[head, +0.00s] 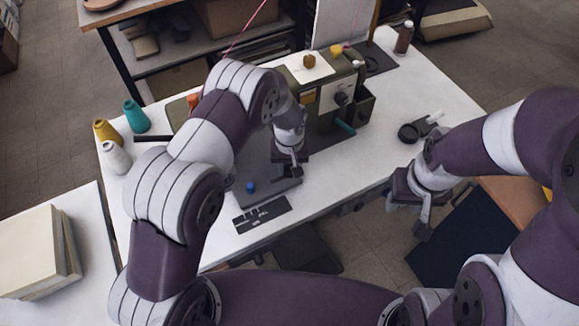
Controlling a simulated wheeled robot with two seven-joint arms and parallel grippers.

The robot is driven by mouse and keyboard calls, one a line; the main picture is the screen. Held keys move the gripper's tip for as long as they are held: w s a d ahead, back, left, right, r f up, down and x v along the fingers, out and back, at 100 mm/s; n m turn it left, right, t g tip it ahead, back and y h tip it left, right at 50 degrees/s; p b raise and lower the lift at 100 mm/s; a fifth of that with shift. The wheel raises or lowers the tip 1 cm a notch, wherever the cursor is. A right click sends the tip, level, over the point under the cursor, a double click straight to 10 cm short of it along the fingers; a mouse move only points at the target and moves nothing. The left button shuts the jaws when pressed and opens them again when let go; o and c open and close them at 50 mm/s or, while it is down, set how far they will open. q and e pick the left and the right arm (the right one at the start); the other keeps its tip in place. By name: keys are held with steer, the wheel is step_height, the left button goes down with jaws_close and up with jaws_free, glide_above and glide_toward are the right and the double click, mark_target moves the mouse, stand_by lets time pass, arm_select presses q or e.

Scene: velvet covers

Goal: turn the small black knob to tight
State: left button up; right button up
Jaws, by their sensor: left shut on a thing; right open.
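The sewing machine (326,118) is olive-green and stands on the white table. A black knob (342,98) sits on the pale panel of its side, clear of both grippers. My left gripper (287,172) points down over the right part of the grey plate (256,165). It is shut on a small dark thing, mostly hidden by the fingers; I cannot tell whether it is a knob. My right gripper (423,226) is open and empty, off the table's front right edge.
Teal (136,116), yellow (107,132) and white (116,157) spools stand at the table's left. A blue knob (251,187) and a black marked strip (262,215) lie near the front. The table's right side is mostly clear.

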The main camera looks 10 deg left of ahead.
mark_target(289, 168)
arm_select(q)
steer(key=m, duration=0.5)
steer(key=shift+m+b, duration=0.3)
steer(key=shift+b, duration=0.1)
steer(key=m, duration=0.5)
steer(key=shift+r, duration=0.1)
steer(key=shift+m, duration=0.3)
steer(key=shift+w, duration=0.1)
steer(key=o, duration=1)
steer(key=shift+o, duration=0.2)
step_height(289, 168, up, 13)
steer(key=b, duration=0.2)
steer(key=shift+f, duration=0.2)
